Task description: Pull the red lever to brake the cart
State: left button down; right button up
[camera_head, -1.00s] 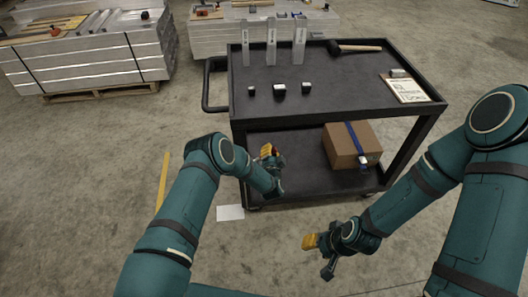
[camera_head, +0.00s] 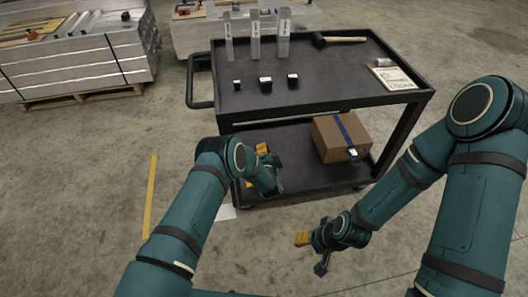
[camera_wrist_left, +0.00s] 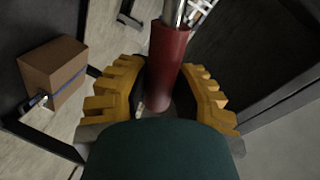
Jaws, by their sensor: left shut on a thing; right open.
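The cart is black with two shelves, and its top deck (camera_head: 340,80) and lower shelf (camera_head: 290,175) show in the head view. The red lever (camera_wrist_left: 164,70) is a red cylindrical grip on a metal rod in the left wrist view. My left gripper (camera_wrist_left: 160,95) has its yellow fingers on both sides of the red grip and is shut on it. In the head view my left gripper (camera_head: 264,155) is at the cart's near side, by the lower shelf; the lever is hidden there. My right gripper (camera_head: 312,250) is open and empty, low over the floor in front of the cart.
A cardboard box (camera_head: 341,136) with a blue strap sits on the lower shelf. Metal blocks, a mallet (camera_head: 340,39) and a clipboard (camera_head: 394,77) lie on the top deck. Stacked aluminium (camera_head: 80,65) stands at the back left. The floor left of the cart is clear.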

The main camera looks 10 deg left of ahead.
pick_arm(q)
jog(key=c, duration=0.7)
grip_release()
jog(key=shift+f, duration=0.15)
jog(key=shift+c, duration=0.2)
jog(key=shift+s, duration=0.1)
jog(key=v, duration=1.2)
jog(key=s+a+r+n+g+h, duration=0.1)
jog(key=s+n+g, duration=0.3)
jog(key=s, duration=0.4)
jog(key=s+a+r+n+g+h, duration=0.1)
jog(key=s+a+n+g+h, duration=0.1)
jog(key=s, duration=0.7)
jog(key=s+a+r+n+g+h, duration=0.2)
jog(key=s+n+g+h, duration=0.2)
jog(key=s+n+g, duration=0.3)
jog(key=shift+s+a+g, duration=0.25)
jog(key=shift+s+g, duration=0.25)
jog(key=shift+s, duration=0.6)
